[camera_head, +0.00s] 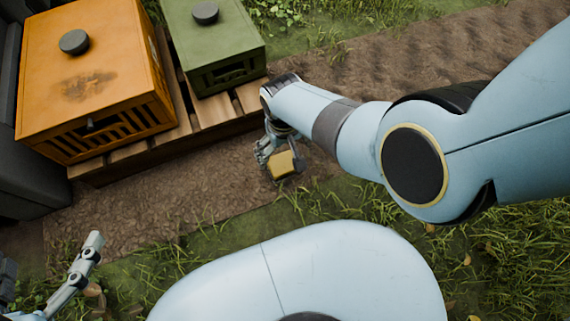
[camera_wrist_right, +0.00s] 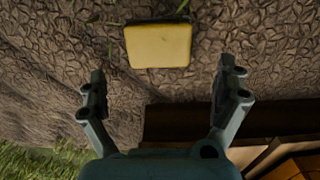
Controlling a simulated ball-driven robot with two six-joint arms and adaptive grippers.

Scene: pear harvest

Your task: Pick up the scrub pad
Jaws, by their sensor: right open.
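The scrub pad (camera_head: 282,166) is a yellow block on the brown soil in front of the wooden pallet. In the right wrist view the scrub pad (camera_wrist_right: 159,46) lies beyond the fingertips, between their lines, with a dark edge showing. My right gripper (camera_head: 279,152) is over the pad in the head view, partly hiding it. In the wrist view the right gripper (camera_wrist_right: 163,78) is open, its two fingers wide apart with nothing between them. My left gripper (camera_head: 82,262) shows only in part at the lower left; its opening is unclear.
An orange hive box (camera_head: 75,35) and a green hive box (camera_head: 205,50) stand on a wooden pallet (camera_head: 130,155), close to the right gripper. Bare soil (camera_head: 150,200) runs in front of the pallet. Grass (camera_head: 520,245) borders the soil.

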